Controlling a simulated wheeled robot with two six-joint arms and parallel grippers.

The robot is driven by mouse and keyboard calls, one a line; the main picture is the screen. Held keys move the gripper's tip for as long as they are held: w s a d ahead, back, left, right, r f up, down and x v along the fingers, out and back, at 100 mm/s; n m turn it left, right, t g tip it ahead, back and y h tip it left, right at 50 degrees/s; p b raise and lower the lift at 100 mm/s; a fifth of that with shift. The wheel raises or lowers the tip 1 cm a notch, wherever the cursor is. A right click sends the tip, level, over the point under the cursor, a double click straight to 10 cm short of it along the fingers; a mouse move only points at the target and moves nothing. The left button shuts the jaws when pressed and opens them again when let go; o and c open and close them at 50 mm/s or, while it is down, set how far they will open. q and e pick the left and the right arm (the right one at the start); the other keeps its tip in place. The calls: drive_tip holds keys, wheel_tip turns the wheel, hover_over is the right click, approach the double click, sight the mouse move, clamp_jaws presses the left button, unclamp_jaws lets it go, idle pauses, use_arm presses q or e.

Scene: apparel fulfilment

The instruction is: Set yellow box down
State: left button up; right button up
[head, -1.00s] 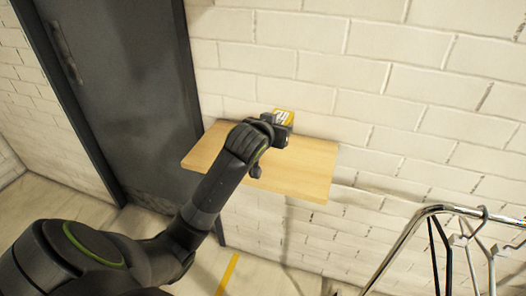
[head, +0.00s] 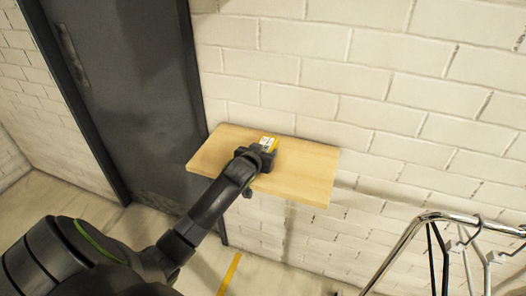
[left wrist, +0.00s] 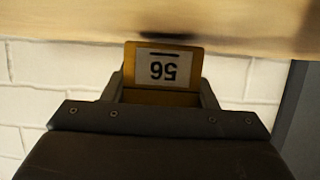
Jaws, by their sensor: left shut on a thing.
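The yellow box (head: 269,142) is small and has a white label with dark digits. It is in the jaws of my left gripper (head: 260,152), over the back middle of the wooden shelf (head: 308,172). In the left wrist view the box (left wrist: 163,67) sits between the two fingers (left wrist: 162,92), its label upside down. The shelf (left wrist: 240,25) fills the top of that view, with a dark shadow close to the box. I cannot tell whether the box touches the shelf. My right gripper is not in view.
A white brick wall (head: 380,60) stands behind the shelf. A dark grey door (head: 125,90) is to the left. A chrome rail (head: 410,235) with several hangers stands at lower right. The shelf is bare on both sides of the box.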

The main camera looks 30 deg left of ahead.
use_arm(q)
drive_tip(key=shift+f, duration=0.2)
drive_tip(key=shift+f, duration=0.2)
drive_tip(key=o, duration=1)
drive_tip(key=shift+c, duration=0.2)
drive_tip(key=shift+r, duration=0.1)
drive_tip(key=shift+r, duration=0.15)
drive_tip(key=b+v, duration=0.1)
drive_tip(key=v, duration=1.1)
drive_tip(key=shift+b, duration=0.35)
